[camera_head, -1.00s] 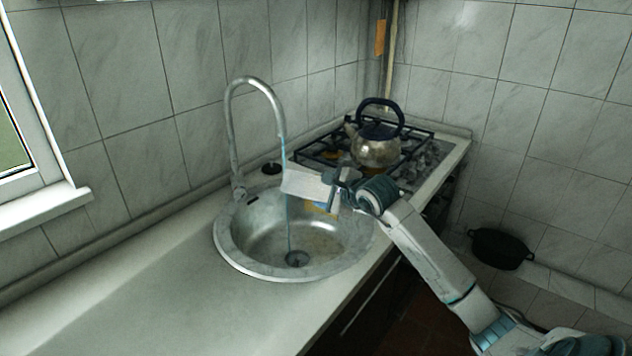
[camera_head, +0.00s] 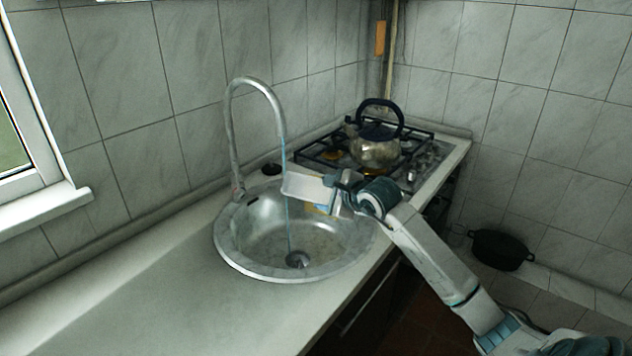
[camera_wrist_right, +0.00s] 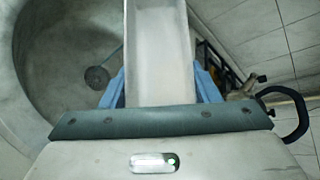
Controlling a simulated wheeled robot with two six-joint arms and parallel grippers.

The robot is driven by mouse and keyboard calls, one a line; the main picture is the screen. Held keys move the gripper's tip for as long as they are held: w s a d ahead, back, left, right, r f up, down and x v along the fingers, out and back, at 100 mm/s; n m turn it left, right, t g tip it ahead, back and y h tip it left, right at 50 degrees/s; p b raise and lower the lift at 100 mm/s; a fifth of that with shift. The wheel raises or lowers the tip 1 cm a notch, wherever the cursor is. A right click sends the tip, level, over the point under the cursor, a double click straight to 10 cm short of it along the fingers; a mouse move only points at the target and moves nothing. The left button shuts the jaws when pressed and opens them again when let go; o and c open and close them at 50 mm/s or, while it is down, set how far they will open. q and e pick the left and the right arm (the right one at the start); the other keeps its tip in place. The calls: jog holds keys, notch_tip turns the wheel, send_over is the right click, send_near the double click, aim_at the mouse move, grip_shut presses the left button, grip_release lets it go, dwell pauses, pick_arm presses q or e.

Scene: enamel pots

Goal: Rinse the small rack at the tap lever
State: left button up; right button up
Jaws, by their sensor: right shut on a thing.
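The small rack (camera_head: 303,186), a pale grey-white block-like piece, is held over the sink (camera_head: 245,258). My right gripper (camera_head: 335,190) is shut on it from the right. In the right wrist view the rack (camera_wrist_right: 158,50) stands between two blue fingers (camera_wrist_right: 160,88). The tap (camera_head: 233,130) has a tall curved spout, and a thin blue water stream (camera_head: 287,218) falls from it toward the drain. The stream meets the rack's left end in the head view. A separate tap lever is not clear. My left gripper is not in view.
A kettle (camera_head: 376,150) stands on the gas stove (camera_head: 425,160) behind the gripper. A dark pot (camera_head: 500,249) sits low at the right. The counter (camera_head: 130,290) left of the sink is clear. Tiled walls and a window sill (camera_head: 45,208) bound the space.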

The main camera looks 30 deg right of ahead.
dwell(0.4)
jog(key=s+a+r, duration=0.1)
jog(key=s+r, duration=0.3)
jog(key=s, duration=0.1)
dwell(0.4)
